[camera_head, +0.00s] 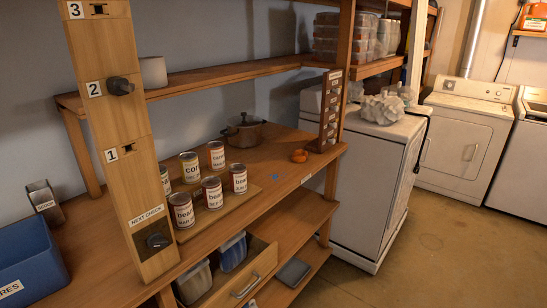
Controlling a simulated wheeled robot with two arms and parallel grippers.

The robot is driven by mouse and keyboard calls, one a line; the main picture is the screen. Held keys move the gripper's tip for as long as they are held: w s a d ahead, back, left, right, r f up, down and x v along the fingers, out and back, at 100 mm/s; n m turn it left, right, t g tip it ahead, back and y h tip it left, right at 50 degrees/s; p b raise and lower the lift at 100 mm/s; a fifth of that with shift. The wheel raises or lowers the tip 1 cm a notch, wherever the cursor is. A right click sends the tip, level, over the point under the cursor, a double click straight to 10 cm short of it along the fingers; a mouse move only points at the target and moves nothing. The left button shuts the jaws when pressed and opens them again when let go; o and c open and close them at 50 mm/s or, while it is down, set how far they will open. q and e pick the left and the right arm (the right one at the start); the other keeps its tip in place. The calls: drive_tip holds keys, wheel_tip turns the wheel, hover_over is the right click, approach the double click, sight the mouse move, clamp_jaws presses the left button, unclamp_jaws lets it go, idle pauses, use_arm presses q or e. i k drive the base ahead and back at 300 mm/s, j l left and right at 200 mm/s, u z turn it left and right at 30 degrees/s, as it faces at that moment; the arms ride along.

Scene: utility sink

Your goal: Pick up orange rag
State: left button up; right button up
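A small crumpled orange thing (300,156), which may be the orange rag, lies on the wooden counter (262,176) near its right end. It is too small to tell whether it is cloth. It lies beside a wooden upright rack with labels. Neither of my grippers is in the head view.
Several labelled cans (213,191) stand on a board left of the orange thing, and a lidded pot (243,131) stands behind. A tall numbered wooden post (123,130) rises at the front left. A drawer (243,282) below is open. Floor (440,245) at right is clear.

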sight(299, 156)
drive_tip(key=i+l+u, duration=0.15)
drive_tip(key=u, duration=0.2)
drive_tip(key=i+l+u, duration=0.1)
drive_tip(key=l+u, duration=0.35)
drive_tip(key=u, duration=0.2)
drive_tip(key=i, duration=0.05)
